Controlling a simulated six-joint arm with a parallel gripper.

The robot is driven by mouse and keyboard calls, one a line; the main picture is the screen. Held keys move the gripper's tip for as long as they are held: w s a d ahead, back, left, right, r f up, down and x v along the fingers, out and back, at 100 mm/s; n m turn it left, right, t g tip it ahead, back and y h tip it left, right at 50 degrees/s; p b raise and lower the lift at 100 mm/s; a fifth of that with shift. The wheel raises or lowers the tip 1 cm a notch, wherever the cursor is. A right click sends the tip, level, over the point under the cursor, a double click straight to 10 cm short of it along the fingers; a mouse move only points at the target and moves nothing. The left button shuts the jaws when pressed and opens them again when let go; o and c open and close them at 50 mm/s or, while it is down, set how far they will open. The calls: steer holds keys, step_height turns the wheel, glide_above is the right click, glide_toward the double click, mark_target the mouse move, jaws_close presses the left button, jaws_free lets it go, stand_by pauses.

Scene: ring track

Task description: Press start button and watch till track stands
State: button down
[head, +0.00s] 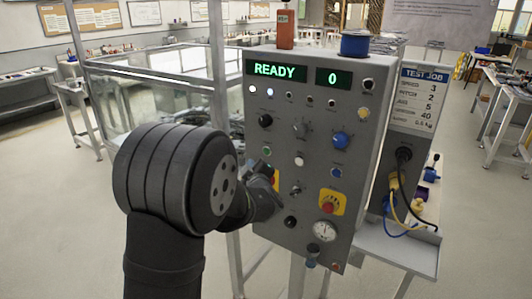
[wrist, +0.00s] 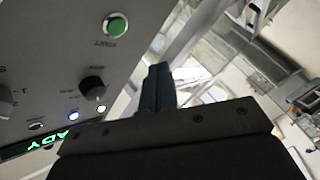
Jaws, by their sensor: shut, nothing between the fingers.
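The grey control panel (head: 305,130) faces me, with a green display (head: 275,69) reading READY and a counter (head: 333,78) reading 0. The green start button (head: 267,151) has a pale ring and sits at the panel's left side. In the wrist view the start button (wrist: 115,26) shows unobstructed, with its START label upside down. My gripper (head: 263,166) is shut and empty, close below the start button in the head view. Its fingers (wrist: 158,75) are together in the wrist view, apart from the button. No ring track can be made out clearly.
A glass-walled enclosure (head: 150,85) stands behind to the left. A TEST JOB sign (head: 423,98) and cables (head: 400,195) are at right.

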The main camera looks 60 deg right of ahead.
mark_target(267, 151)
steer(key=shift+d, duration=3)
steer(key=shift+d, duration=0.1)
steer(key=shift+d, duration=0.3)
